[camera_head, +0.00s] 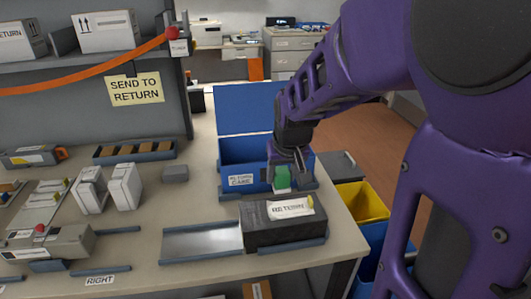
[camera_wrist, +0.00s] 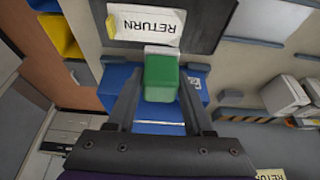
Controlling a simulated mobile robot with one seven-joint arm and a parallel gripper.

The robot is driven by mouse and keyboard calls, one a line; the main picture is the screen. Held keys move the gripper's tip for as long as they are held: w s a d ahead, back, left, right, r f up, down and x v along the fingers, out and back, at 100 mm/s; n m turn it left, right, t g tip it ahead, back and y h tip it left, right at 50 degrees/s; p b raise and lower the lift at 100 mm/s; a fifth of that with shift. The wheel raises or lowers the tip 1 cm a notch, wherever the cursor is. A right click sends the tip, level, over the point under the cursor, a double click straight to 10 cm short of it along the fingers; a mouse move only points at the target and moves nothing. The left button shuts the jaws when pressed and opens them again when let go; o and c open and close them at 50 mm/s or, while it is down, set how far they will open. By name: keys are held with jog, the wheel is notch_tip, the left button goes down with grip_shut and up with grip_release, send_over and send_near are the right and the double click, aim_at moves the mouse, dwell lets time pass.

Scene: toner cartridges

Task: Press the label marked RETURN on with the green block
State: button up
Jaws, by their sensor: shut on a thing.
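My gripper (camera_head: 284,164) points down and is shut on the green block (camera_head: 282,178). The wrist view shows the green block (camera_wrist: 161,78) between the two fingers. The white RETURN label (camera_head: 290,208) lies on top of a dark cartridge box (camera_head: 282,230), with a small yellow tab at one end. In the wrist view the label (camera_wrist: 147,25) is just beyond the block, its print readable. The block is above and behind the label, apart from it. I cannot tell whether the label's edges lie flat.
A blue open case (camera_head: 242,178) with a raised lid stands behind the dark box. An empty metal tray (camera_head: 203,242) lies to its left. White cartridges (camera_head: 125,186) stand farther left. A yellow bin (camera_head: 361,203) is beyond the table's right edge.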

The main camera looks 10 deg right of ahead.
aim_at(286, 191)
jog(key=shift+s+d, duration=0.25)
jog(key=shift+d, duration=0.2)
jog(key=shift+f+b, duration=2.25)
jog(key=shift+f, duration=0.75)
jog(key=shift+s+f+b, duration=0.1)
jog(key=shift+f+b, duration=0.45)
jog(key=shift+f, duration=0.15)
jog(key=shift+r, duration=0.1)
jog(key=shift+r+p, duration=2.65)
jog(key=shift+r, duration=0.9)
